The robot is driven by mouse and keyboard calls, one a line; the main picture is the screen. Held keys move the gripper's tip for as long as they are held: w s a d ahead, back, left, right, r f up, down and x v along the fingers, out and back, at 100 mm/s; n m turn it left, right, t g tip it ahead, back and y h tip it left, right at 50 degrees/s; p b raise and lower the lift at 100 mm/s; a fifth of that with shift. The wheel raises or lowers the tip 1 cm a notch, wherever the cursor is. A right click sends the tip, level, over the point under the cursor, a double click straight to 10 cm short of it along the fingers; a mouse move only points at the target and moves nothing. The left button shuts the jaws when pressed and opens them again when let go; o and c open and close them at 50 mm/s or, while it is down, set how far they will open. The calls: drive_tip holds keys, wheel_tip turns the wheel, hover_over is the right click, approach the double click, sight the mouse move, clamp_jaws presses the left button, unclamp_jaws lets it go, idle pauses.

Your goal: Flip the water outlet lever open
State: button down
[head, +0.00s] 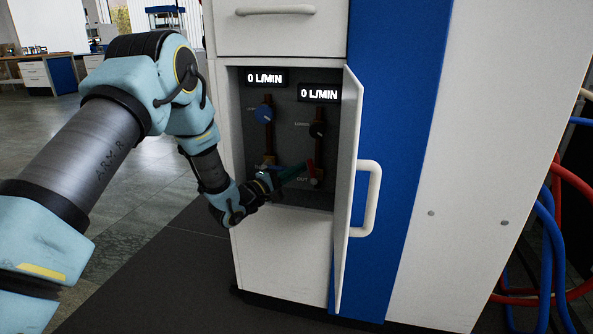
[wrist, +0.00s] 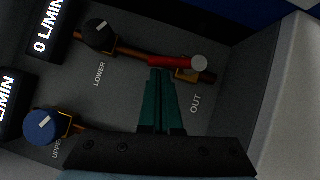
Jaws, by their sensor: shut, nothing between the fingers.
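The red outlet lever (wrist: 170,62) lies along the copper pipe beside the "OUT" label in the wrist view, with a pale round cap (wrist: 199,62) at its right end. It also shows small in the head view (head: 310,166), inside the open cabinet. My gripper (wrist: 160,72) has green fingers, shut and empty. Their tips are right at the lever's near side in the wrist view; I cannot tell whether they touch. In the head view my gripper (head: 302,168) reaches into the cabinet from the left and partly hides the lower pipework.
A blue knob (head: 264,113) and a black knob (head: 318,128) sit above on the pipes. Two displays (head: 267,77) (head: 319,93) read 0 L/MIN. The open white door (head: 349,200) with its handle (head: 371,195) bounds the right side. Hoses (head: 548,240) hang far right.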

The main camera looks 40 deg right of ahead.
drive_tip(key=m+p, duration=0.1)
drive_tip(key=p, duration=0.1)
drive_tip(key=s+r+m+y+p, duration=0.1)
drive_tip(key=shift+d+m+y+p, duration=0.3)
drive_tip(key=shift+m+p, duration=0.1)
